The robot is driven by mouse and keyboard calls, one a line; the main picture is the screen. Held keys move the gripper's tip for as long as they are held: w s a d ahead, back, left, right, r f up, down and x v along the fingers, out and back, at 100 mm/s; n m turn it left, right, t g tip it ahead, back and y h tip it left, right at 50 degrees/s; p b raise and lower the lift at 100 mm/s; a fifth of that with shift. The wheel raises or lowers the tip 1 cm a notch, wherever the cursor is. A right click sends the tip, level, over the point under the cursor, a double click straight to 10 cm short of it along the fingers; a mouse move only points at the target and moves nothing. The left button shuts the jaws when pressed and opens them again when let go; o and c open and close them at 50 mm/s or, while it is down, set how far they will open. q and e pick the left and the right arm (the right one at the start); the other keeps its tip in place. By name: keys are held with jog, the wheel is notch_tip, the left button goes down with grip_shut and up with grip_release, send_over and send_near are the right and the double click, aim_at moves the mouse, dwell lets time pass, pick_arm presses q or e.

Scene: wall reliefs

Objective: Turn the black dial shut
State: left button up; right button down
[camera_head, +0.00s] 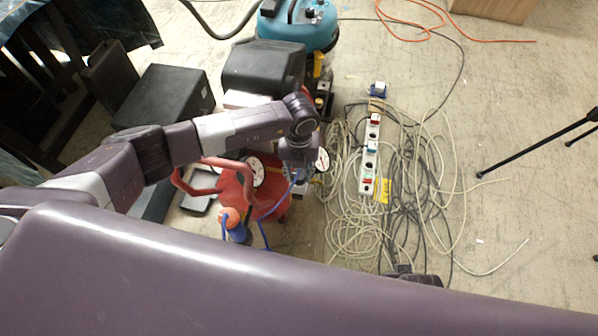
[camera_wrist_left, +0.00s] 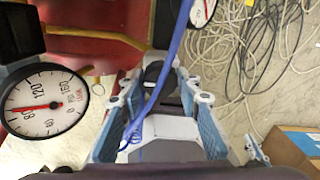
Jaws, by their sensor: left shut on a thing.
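The black dial (camera_wrist_left: 155,72) shows in the left wrist view, between the fingertips of my left gripper (camera_wrist_left: 160,88). The fingers are closed on it from both sides. In the head view my left gripper (camera_head: 299,172) reaches down at the right side of the red machine (camera_head: 268,196), and the dial is hidden there. A round white gauge (camera_wrist_left: 45,101) with a red needle is left of the gripper in the wrist view. A second gauge (camera_wrist_left: 201,9) shows at its top.
A blue hose (camera_wrist_left: 176,50) crosses close to the fingers. Tangled cables and a power strip (camera_head: 369,155) lie on the floor to the right. A black case (camera_head: 167,95) and a teal vacuum (camera_head: 298,25) stand behind. The floor farther right is mostly clear, with thin black legs (camera_head: 535,143).

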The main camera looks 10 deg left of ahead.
aim_at(299, 174)
pick_arm(q)
jog(key=o, duration=1.2)
jog(key=shift+c, duration=0.2)
jog(key=shift+r, duration=0.1)
notch_tip(299, 174, up, 12)
